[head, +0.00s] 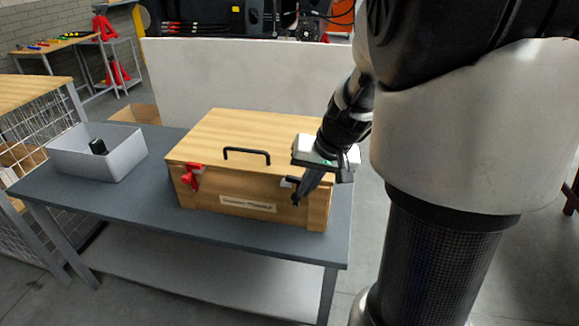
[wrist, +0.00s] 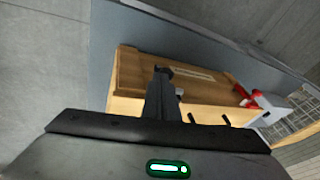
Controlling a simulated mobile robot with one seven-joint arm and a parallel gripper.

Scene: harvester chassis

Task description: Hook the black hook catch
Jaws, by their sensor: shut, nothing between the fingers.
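A wooden box (head: 225,127) with a closed-looking lid stands on the grey table. The black hook catch (head: 288,182) is at the right of its front face, mostly hidden by my fingers, so I cannot tell whether it is hooked. My gripper (head: 299,200) is shut and empty, its fingers pointing down in front of the catch; I cannot tell if they touch it. In the wrist view, my shut fingers (wrist: 162,88) cover part of the box front (wrist: 135,75), and a small pale piece (wrist: 179,92) shows beside them.
A red catch (head: 191,176) is at the left of the box front. A black handle (head: 247,154) stands up from the lid. A grey bin (head: 118,165) with a dark object inside stands at the table's left. A pale partition (head: 250,70) stands behind the table.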

